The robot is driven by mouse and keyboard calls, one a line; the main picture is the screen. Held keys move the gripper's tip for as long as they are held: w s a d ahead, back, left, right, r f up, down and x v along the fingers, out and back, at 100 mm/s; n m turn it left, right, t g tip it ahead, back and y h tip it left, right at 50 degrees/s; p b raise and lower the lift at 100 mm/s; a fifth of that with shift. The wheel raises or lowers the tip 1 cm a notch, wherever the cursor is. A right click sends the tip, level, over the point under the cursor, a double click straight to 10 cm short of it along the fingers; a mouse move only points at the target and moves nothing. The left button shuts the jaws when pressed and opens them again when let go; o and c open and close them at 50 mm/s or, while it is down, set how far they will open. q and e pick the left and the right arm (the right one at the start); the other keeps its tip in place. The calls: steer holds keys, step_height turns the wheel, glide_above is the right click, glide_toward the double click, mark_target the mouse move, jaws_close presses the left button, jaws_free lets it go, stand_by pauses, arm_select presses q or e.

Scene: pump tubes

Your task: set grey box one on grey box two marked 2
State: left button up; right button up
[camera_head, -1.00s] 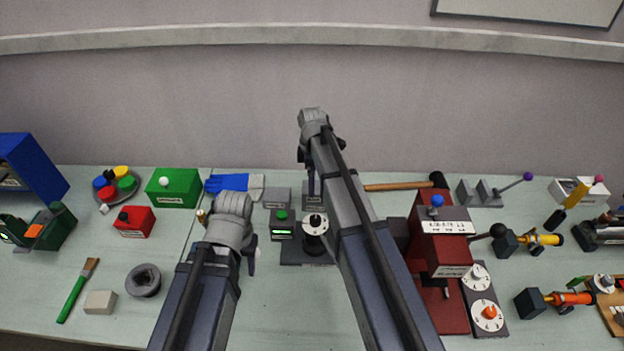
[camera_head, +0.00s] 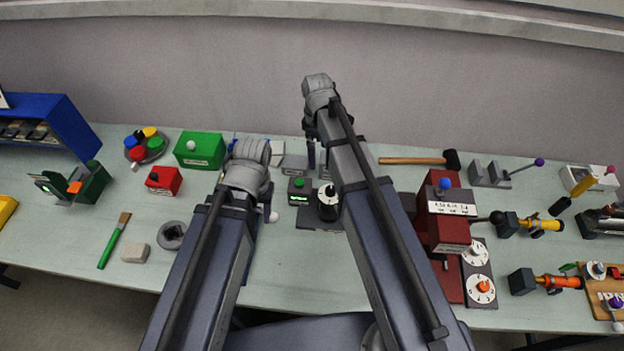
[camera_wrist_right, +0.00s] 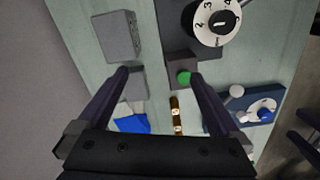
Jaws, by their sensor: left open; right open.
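Two plain grey boxes stand side by side at the back of the table. The left one (camera_head: 294,164) shows in the head view; the other is mostly hidden by my right gripper (camera_head: 318,160). In the right wrist view one box (camera_wrist_right: 117,36) lies beyond the left fingertip, and the other (camera_wrist_right: 134,86) is partly behind that finger. I cannot read a number on either, so I cannot tell which is marked 2. My right gripper (camera_wrist_right: 158,75) is open, empty and pointing down above them. My left gripper (camera_head: 258,185) is open to the left, its fingers partly hidden.
A dark box with a green button (camera_head: 299,190) and a dial unit (camera_head: 328,203) stand just in front of the grey boxes. A hammer (camera_head: 420,159) and a red machine (camera_head: 445,225) are to the right. A green box (camera_head: 199,150) is to the left.

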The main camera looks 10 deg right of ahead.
steer(key=s+a+m, duration=0.3)
steer(key=s+m, duration=0.1)
steer(key=s, duration=0.5)
steer(key=s+a+m, duration=0.4)
steer(key=s, duration=0.5)
steer(key=shift+s+h, duration=0.15)
steer(key=shift+h, duration=0.25)
steer(key=shift+r, duration=0.1)
